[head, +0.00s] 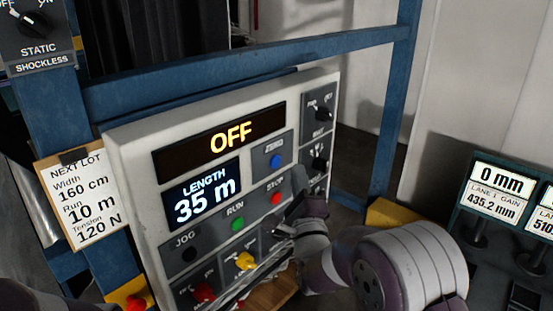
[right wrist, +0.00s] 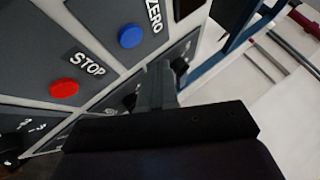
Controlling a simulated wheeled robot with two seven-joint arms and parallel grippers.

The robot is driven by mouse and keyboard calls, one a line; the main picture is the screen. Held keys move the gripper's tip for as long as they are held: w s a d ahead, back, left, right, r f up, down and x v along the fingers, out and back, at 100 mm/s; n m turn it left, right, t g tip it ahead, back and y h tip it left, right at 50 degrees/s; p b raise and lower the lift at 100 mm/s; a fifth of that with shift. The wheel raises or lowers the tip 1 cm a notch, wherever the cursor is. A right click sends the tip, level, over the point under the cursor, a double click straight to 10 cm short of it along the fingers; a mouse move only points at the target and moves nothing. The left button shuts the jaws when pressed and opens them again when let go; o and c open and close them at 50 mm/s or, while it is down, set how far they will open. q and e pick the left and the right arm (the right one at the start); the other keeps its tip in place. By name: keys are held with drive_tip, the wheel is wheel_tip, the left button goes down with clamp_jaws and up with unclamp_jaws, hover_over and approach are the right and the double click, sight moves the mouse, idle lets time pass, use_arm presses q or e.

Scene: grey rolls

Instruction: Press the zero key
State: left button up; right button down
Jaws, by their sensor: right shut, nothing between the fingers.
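The zero key is a blue round button (head: 275,161) under a ZERO label on the upper right of the light control panel (head: 120,140). It also shows in the right wrist view (right wrist: 131,36), uncovered. My right gripper (head: 299,190) is shut and empty, its fingers close to the panel, right of and below the blue button. In the right wrist view its fingers (right wrist: 155,88) are apart from the button in the picture. I cannot tell whether the fingertips touch the panel. My left gripper is not in view.
A red STOP button (head: 276,198) sits just below the zero key, with a green RUN button (head: 238,224) to its left. Rotary knobs (head: 323,112) line the right side. The display reads OFF and LENGTH 35 m. A blue frame (head: 240,68) runs behind the panel.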

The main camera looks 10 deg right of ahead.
sight(276, 162)
drive_tip(key=shift+w+a+b, duration=0.55)
drive_tip(key=shift+w+a, duration=0.25)
drive_tip(key=shift+w, duration=0.2)
idle(1.3)
drive_tip(key=shift+w+a+b, duration=0.25)
drive_tip(key=shift+w+b, duration=0.05)
drive_tip(key=shift+b, duration=0.3)
